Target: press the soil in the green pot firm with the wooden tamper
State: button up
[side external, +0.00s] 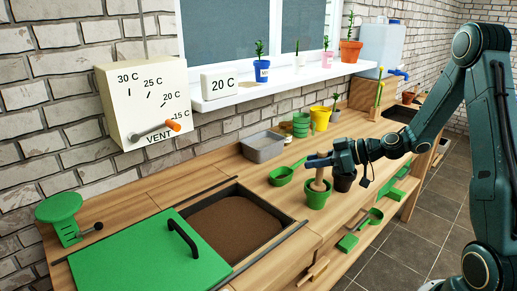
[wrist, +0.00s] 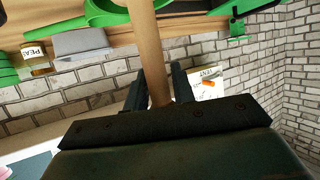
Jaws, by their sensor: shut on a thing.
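The wooden tamper (side external: 319,174) stands roughly upright over the green pot (side external: 317,199) in the side external view. Its lower end is at the pot's mouth; I cannot tell whether it touches the soil, which is hidden. My gripper (side external: 318,160) is shut on the tamper's handle above the pot. In the wrist view the pale handle (wrist: 152,50) passes between the two dark fingers of my gripper (wrist: 158,86).
A grey tray (side external: 263,148), green pots (side external: 300,124) and a yellow pot (side external: 320,118) stand behind. A soil bin (side external: 238,228) with a green lid (side external: 150,262) is front left.

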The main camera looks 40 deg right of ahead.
jog(key=shift+f, duration=0.75)
dwell(0.4)
jog(key=shift+r, duration=0.2)
jog(key=shift+r, duration=0.9)
jog(key=shift+r, duration=0.2)
jog(key=shift+r, duration=3.2)
